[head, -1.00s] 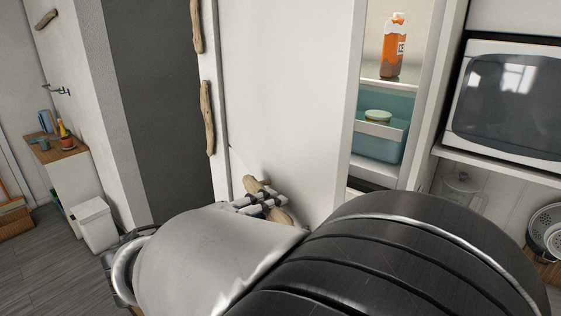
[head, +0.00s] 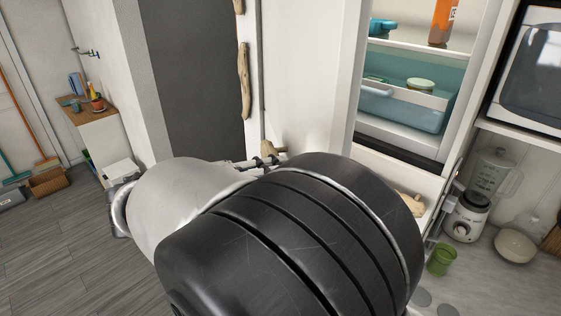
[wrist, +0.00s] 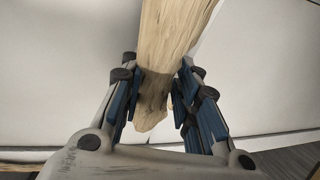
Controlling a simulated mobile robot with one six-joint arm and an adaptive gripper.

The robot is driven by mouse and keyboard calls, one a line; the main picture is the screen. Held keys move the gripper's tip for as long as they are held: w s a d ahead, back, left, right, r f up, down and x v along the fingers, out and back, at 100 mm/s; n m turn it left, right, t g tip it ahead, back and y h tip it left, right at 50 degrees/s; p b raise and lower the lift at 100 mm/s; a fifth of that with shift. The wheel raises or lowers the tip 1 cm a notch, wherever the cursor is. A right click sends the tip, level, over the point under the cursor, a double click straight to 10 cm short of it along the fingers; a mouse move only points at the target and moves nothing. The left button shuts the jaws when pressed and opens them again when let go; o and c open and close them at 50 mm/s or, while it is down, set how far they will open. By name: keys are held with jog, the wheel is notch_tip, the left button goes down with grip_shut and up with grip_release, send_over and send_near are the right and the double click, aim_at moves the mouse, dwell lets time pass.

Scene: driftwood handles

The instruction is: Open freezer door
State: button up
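The white door (head: 310,85) stands open in the head view, with the lit interior of the appliance to its right. A driftwood handle (head: 268,149) shows low on this door, mostly hidden behind my arm. My gripper (head: 256,162) is at that handle. In the wrist view the pale wooden handle (wrist: 168,45) runs down between the two blue-padded fingers of my gripper (wrist: 157,90). The pads lie against both sides of the wood, and the gripper looks shut on it. I cannot tell from the frames whether this is the freezer door.
The interior holds an orange bottle (head: 444,22) and a teal drawer (head: 400,105). Another driftwood piece (head: 410,204) lies lower right, beside my arm. A blender (head: 475,205) and green cup (head: 441,260) stand at right. Open grey floor (head: 75,250) is at left.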

jog(key=o, duration=0.3)
jog(key=v, duration=1.2)
